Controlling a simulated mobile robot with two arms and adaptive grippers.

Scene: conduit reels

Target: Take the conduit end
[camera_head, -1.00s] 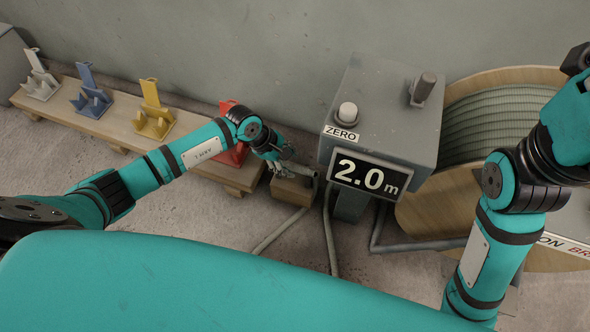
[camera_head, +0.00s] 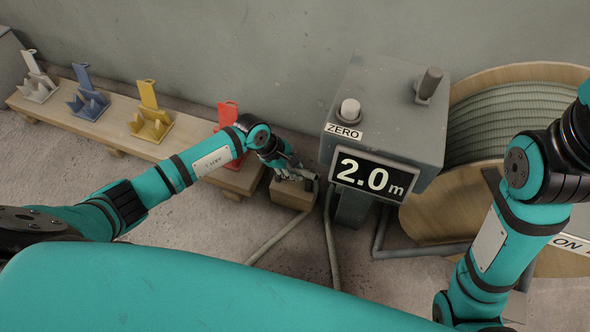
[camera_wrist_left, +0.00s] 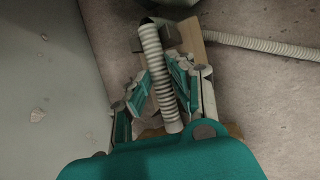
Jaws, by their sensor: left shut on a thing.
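The conduit end (camera_wrist_left: 150,45) is a pale grey ribbed tube. In the left wrist view it runs between the two teal fingers of my left gripper (camera_wrist_left: 168,92). The gripper is shut on it. In the head view my left gripper (camera_head: 293,172) is low beside the counter box, over a small wooden block (camera_head: 290,195). The fingers partly hide the conduit there. My right arm runs out at the right edge of the head view, and its gripper is not in view.
A grey counter box (camera_head: 390,95) reading 2.0 m stands just right of my left gripper. A large wooden conduit reel (camera_head: 430,215) stands behind it. A low bench (camera_head: 190,150) with white, blue, yellow and red holders is on the left. Conduit lies on the floor.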

